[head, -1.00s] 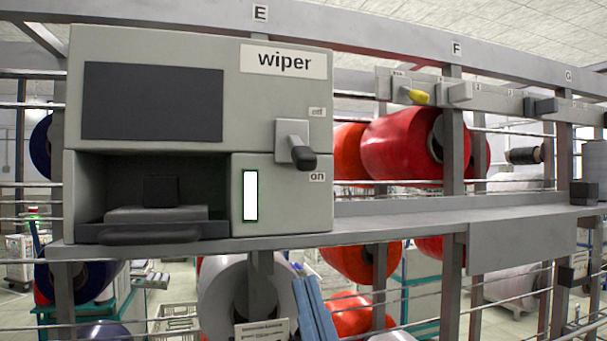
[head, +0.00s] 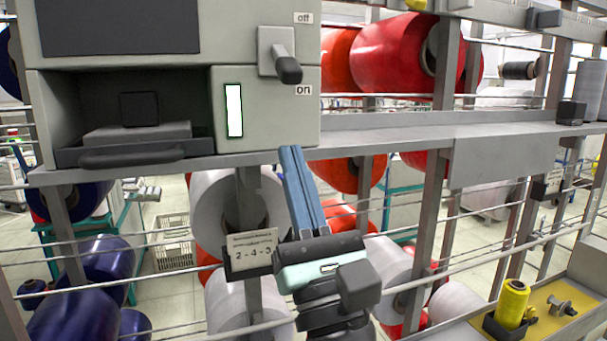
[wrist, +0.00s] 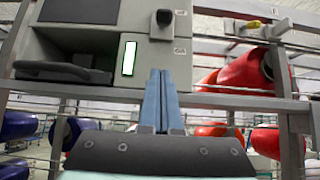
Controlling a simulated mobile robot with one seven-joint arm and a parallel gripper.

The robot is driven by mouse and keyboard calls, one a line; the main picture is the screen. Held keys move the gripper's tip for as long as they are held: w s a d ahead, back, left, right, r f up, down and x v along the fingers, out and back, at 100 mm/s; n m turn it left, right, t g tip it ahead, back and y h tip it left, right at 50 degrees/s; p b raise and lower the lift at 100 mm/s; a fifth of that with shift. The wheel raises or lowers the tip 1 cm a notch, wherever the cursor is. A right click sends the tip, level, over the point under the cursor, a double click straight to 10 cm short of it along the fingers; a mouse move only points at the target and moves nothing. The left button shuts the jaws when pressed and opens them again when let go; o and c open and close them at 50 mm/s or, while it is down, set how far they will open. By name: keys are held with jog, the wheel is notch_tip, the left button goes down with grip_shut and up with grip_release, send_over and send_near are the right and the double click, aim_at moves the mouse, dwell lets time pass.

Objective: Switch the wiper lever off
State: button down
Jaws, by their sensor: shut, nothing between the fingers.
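The wiper lever (head: 287,68) has a black knob on a grey square base, on the right of the grey wiper box (head: 130,60). Its knob points down and outward, towards the "on" label (head: 303,90); the "off" label (head: 303,18) is above. A white indicator strip (head: 234,110) is lit left of the lever. In the wrist view the lever (wrist: 164,20) shows at the top. My gripper (head: 290,150), with long blue fingers, is shut and empty, below the lever and apart from it. Its fingers (wrist: 160,75) point up in the wrist view.
A grey shelf ledge (head: 400,138) runs right from under the box, close to my fingertips. A card (head: 250,252) reading "2-4-3" hangs left of my wrist. A yellow bobbin (head: 513,300) stands on a tray at lower right.

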aim_at(285, 63)
jog(key=p+x, duration=0.1)
jog(key=x, duration=0.3)
jog(key=shift+r, duration=0.3)
jog(key=shift+s+d+r+p, duration=0.1)
jog(key=shift+s+r+p, duration=0.05)
jog(key=shift+r+p, duration=0.4)
jog(key=shift+s+r+p, duration=0.15)
jog(key=shift+r+p, duration=0.2)
jog(key=shift+p, duration=0.3)
jog(key=shift+s+d+r+p, duration=0.2)
jog(key=shift+s+r+p, duration=0.35)
jog(key=shift+r+p, duration=0.1)
jog(key=shift+w, duration=0.15)
